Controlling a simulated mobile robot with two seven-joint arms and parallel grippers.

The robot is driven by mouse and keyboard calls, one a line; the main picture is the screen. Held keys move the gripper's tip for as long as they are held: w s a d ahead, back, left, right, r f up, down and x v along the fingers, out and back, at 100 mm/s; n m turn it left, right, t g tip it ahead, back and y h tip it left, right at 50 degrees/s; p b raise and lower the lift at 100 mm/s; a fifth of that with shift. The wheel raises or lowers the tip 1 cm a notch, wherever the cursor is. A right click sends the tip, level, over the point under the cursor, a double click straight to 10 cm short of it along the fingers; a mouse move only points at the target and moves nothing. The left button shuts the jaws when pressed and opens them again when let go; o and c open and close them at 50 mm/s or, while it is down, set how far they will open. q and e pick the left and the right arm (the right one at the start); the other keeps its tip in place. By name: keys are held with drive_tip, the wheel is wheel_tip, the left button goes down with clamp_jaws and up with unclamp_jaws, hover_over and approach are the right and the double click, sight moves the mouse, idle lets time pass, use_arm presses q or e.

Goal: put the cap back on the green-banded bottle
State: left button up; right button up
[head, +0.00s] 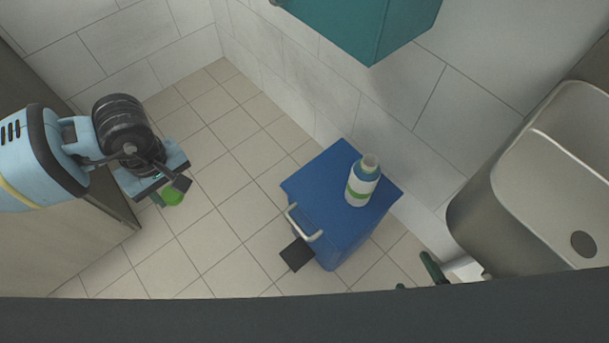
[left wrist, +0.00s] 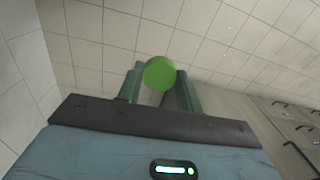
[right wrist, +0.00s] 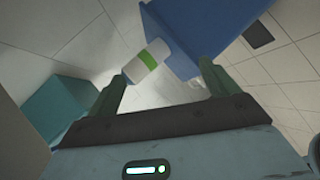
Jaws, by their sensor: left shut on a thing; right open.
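The green-banded bottle (head: 361,185) stands upright on the blue bin's lid, its open neck showing with no cap on it. In the right wrist view the bottle (right wrist: 147,62) appears beyond the fingertips, nearer the left finger. The green cap (head: 172,194) is in my left gripper (head: 165,197), well left of the bin. In the left wrist view the round cap (left wrist: 159,73) sits between the two fingertips. My right gripper (head: 418,276) is open and empty, below and right of the bottle; mostly its green fingers show, the rest hidden by the dark edge.
The blue bin (head: 320,190) has a light handle and a black pedal (head: 297,255). A teal box (head: 360,25) hangs on the wall above. A steel basin (head: 510,190) is at right, a wooden cabinet (head: 60,235) at left. Tiled floor between cabinet and bin is clear.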

drive_tip(key=w+n+t+y+b, duration=0.2)
drive_tip(key=w+n+t+b, duration=0.15)
drive_tip(key=w+n, duration=0.65)
drive_tip(key=n+y+b, duration=0.5)
drive_tip(key=n+b, duration=0.1)
drive_tip(key=n, duration=1.1)
approach(373, 188)
drive_tip(key=x, duration=0.3)
use_arm(q)
drive_tip(key=s+a+f+n, duration=0.3)
drive_tip(key=f+n, duration=0.1)
drive_tip(key=f, duration=0.6)
drive_tip(key=s+a+f+n+g, duration=0.1)
drive_tip(key=s+a+f+n, duration=0.2)
drive_tip(key=f, duration=0.8)
drive_tip(key=s+a+f+n, duration=0.4)
drive_tip(key=f, duration=0.7)
drive_tip(key=shift+s+f+n+g+h, duration=0.15)
drive_tip(key=shift+n+g+h, duration=0.15)
use_arm(e)
drive_tip(key=shift+w+a+r, duration=0.1)
drive_tip(key=shift+r, duration=0.05)
drive_tip(key=x, duration=0.5)
drive_tip(key=shift+w+a, duration=0.1)
drive_tip(key=shift+w, duration=0.15)
use_arm(q)
drive_tip(key=shift+r, duration=0.3)
use_arm(e)
drive_tip(key=shift+w+a, duration=0.35)
drive_tip(key=shift+w, duration=0.2)
